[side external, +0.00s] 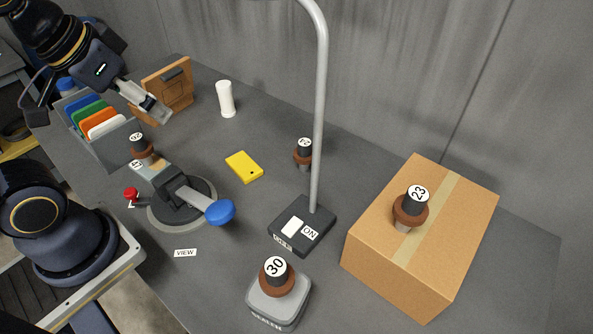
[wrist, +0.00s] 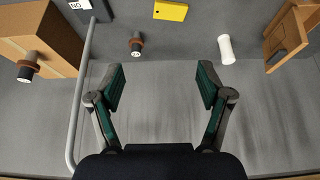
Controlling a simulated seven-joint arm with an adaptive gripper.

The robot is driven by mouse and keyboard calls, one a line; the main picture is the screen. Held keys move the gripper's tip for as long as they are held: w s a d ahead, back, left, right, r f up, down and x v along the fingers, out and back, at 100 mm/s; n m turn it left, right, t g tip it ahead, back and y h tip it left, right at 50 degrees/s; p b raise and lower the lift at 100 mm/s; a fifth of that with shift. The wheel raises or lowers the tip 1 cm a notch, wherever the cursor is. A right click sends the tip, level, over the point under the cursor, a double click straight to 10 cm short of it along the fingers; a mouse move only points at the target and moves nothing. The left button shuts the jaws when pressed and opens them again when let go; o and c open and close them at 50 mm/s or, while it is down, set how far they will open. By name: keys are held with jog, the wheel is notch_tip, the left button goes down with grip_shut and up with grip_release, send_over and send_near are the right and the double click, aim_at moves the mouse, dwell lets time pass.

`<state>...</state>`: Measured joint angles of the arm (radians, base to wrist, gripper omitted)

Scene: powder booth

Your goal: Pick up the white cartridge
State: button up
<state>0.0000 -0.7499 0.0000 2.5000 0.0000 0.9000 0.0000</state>
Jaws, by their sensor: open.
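The white cartridge (side external: 226,99), a plain cylinder slightly narrowed at its middle, stands upright on the grey table behind the yellow block. In the wrist view the white cartridge (wrist: 226,49) shows beyond the tip of the right finger. My gripper (side external: 157,108) is at the upper left of the side view, left of the cartridge and apart from it. In the wrist view my gripper (wrist: 161,78) has its two green-padded fingers spread wide, with nothing between them.
A brown wooden stand (side external: 178,88) is left of the cartridge, near my gripper. A folder rack (side external: 112,150) and a blue-handled device (side external: 180,195) are nearer. A yellow block (side external: 244,167), a grey pole (side external: 320,120) and a cardboard box (side external: 450,215) stand rightward. Bare table surrounds the cartridge.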

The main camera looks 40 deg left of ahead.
jog(key=w+d+r+m+t, duration=0.1)
jog(key=w+r+m+t, duration=0.1)
jog(key=w+r+m, duration=0.45)
jog(key=w+a+f+n, duration=0.1)
jog(key=w+a+f, duration=0.1)
jog(key=w, duration=0.4)
jog(key=w+a+f, duration=0.1)
jog(key=w+a, duration=0.1)
jog(key=w, duration=0.5)
jog(key=w+a+f+n, duration=0.1)
jog(key=w+a+f, duration=0.25)
jog(key=a, duration=0.35)
jog(key=w+a+f+n, duration=0.2)
jog(key=w+a+f, duration=0.1)
jog(key=a+f, duration=0.25)
jog(key=s+a+f+n+g, duration=0.1)
jog(key=s+a+f+n, duration=0.2)
jog(key=a+f, duration=0.45)
send_near(226, 96)
jog(key=shift+m, duration=0.25)
jog(key=w+f, duration=0.1)
jog(key=w+a+f, duration=0.1)
jog(key=f, duration=0.1)
jog(key=w+f, duration=0.1)
jog(key=f, duration=0.1)
jog(key=shift+a, duration=0.35)
jog(key=shift+w+x, duration=0.25)
jog(key=shift+x, duration=2.8)
jog(key=shift+a+r, duration=0.15)
jog(key=shift+r, duration=0.05)
